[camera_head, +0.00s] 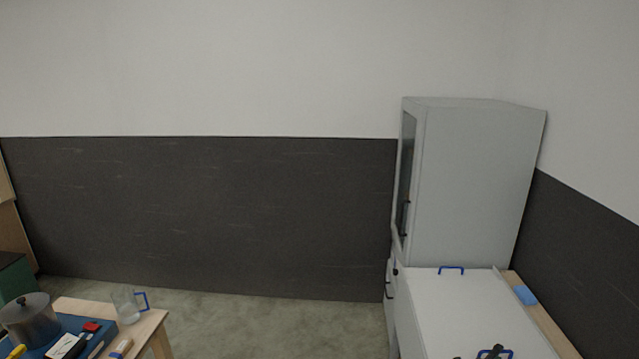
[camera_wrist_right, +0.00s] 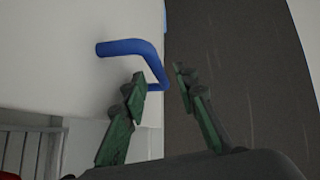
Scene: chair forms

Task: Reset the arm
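My right gripper (camera_wrist_right: 160,76) has dark green fingers, spread apart. A blue bar handle (camera_wrist_right: 130,48) on a white surface is just beyond the fingertips, and its bent end shows in the gap between them. I cannot tell whether a finger touches it. In the head view, the right gripper's dark tips (camera_head: 491,352) show at the bottom edge beside a blue handle (camera_head: 508,352) on the white cabinet (camera_head: 455,305). My left gripper is in neither view.
A tall grey cabinet (camera_head: 470,180) stands behind the white one. Another blue handle (camera_head: 451,268) is at the white cabinet's far edge. At lower left, a wooden table (camera_head: 150,328) holds a pot (camera_head: 30,318) and a glass mug (camera_head: 126,305). Open floor lies between.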

